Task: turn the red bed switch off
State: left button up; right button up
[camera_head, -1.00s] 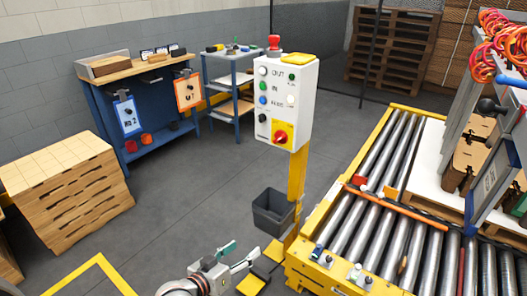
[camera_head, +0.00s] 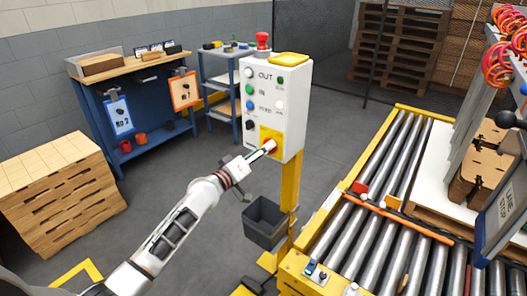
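The white control box (camera_head: 290,90) stands on a yellow post in the middle of the head view. On its lower right front is a yellow plate (camera_head: 266,131) with a red rotary switch (camera_head: 272,146). My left gripper (camera_head: 265,151) reaches up from the lower left, its fingertips at the red switch and partly covering it. I cannot tell whether they touch it, whether the fingers are open or shut, or how the switch is turned. My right gripper is not in view.
A red button (camera_head: 262,40) tops the box, and several small buttons are on its front. A dark bin (camera_head: 265,222) stands beside the post. The roller conveyor (camera_head: 375,215) is on the right, with a wooden crate stack (camera_head: 65,195) on the left.

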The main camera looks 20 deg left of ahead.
pick_arm(q)
jog(key=shift+x, duration=0.8)
jog(key=c, duration=1.1)
jog(key=shift+c, duration=0.2)
jog(key=n+p, duration=0.1)
jog(key=n, duration=0.5)
jog(key=n+p, duration=0.1)
jog(key=n, duration=0.5)
jog(key=n+p, duration=0.1)
jog(key=n, duration=0.4)
jog(key=shift+f+n, duration=0.4)
